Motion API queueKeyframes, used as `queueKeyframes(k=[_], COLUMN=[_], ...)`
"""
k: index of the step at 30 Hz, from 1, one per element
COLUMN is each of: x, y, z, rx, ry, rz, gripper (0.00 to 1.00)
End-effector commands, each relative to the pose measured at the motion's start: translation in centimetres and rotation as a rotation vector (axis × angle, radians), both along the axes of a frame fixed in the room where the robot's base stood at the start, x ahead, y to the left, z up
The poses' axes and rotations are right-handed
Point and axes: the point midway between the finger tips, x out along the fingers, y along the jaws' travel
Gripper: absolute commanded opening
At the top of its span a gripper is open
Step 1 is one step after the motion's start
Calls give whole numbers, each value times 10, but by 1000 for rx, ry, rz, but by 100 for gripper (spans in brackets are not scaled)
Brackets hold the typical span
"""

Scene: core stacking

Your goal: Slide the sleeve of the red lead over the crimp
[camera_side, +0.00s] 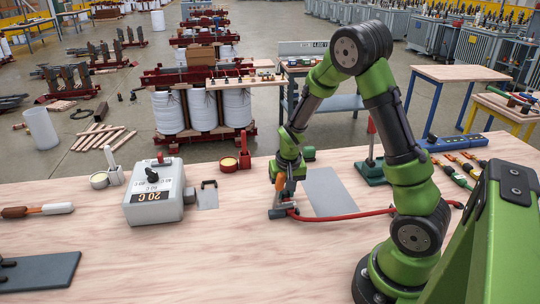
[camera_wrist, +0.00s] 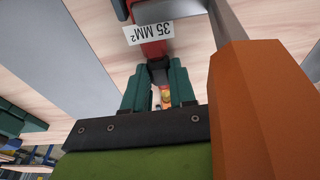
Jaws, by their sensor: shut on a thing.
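The red lead (camera_side: 350,215) runs along the bench from a small grey block with a dark green base (camera_side: 281,213) to the right, behind my arm. In the wrist view the lead (camera_wrist: 152,48) carries a white tag (camera_wrist: 148,33) reading 35 MM². My gripper (camera_side: 291,188) is low at the block, over the lead's left end. In the wrist view its dark green jaws (camera_wrist: 158,76) are shut on a dark piece at the lead's end. I cannot tell whether this is the sleeve. The crimp is not clearly visible. A small red-yellow patch shows between the jaws.
An orange handle (camera_wrist: 250,105) stands close beside my gripper; it also shows in the side view (camera_side: 280,182). A grey plate (camera_side: 329,192) lies to the right. A grey box marked 20 C (camera_side: 155,195) is at left.

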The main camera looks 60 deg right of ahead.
Motion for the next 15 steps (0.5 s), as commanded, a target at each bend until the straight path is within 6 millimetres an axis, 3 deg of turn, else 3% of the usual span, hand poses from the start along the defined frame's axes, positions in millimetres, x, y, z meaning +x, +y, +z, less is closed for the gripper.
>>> queueKeyframes(k=[15], x=[5], y=[-4], z=[1], rx=[-1], ry=[-3], rz=[-1], gripper=[0])
